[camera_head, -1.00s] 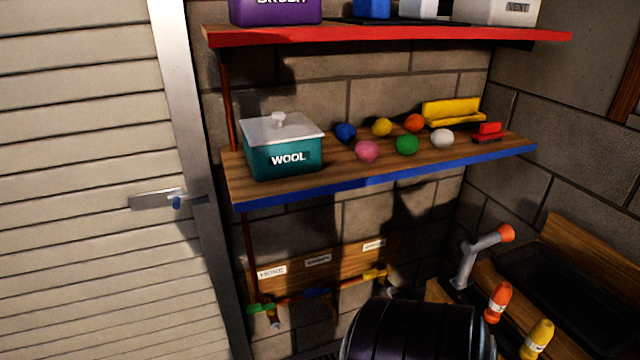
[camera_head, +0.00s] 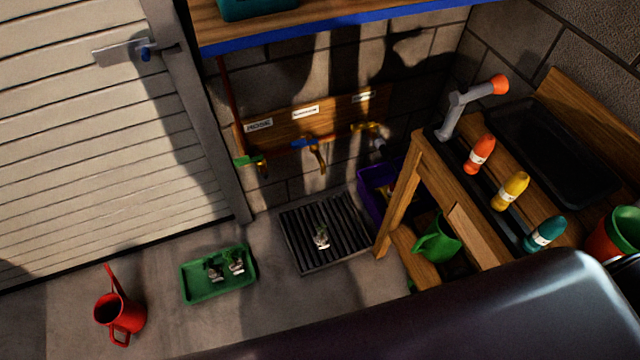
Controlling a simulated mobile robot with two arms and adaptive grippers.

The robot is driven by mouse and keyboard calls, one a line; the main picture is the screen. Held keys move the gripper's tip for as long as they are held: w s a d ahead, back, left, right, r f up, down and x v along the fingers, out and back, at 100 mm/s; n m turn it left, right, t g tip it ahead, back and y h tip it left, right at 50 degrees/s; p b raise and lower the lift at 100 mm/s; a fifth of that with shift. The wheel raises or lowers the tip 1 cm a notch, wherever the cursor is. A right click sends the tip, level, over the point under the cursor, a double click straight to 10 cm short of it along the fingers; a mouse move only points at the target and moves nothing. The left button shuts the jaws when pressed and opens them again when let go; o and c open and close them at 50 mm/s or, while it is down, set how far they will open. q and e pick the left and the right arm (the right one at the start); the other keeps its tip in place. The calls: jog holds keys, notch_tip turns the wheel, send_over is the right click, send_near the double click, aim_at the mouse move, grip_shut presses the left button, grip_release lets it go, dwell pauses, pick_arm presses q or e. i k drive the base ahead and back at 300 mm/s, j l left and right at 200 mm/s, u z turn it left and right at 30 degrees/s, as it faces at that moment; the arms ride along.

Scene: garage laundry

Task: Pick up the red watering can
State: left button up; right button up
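A red watering can (camera_head: 121,314) stands on the concrete floor at the lower left of the head view, in front of the pale slatted door. Its long spout points up and toward the door, and its handle faces the lower edge of the picture. Nothing touches it. Neither of my grippers shows in the head view. A large dark, smooth shape, which I cannot clearly identify, covers the lower right of the picture.
A green tray (camera_head: 219,276) with small items lies right of the can. A black ribbed grate (camera_head: 326,237) lies beyond it. A wooden bench (camera_head: 463,203) with bottles and a green can (camera_head: 437,240) stands right. Floor around the red can looks clear.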

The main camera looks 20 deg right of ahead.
aim_at(114, 311)
jog(key=z, duration=0.5)
jog(key=u, duration=2.25)
jog(key=i+j+z, duration=0.1)
jog(key=j, duration=0.2)
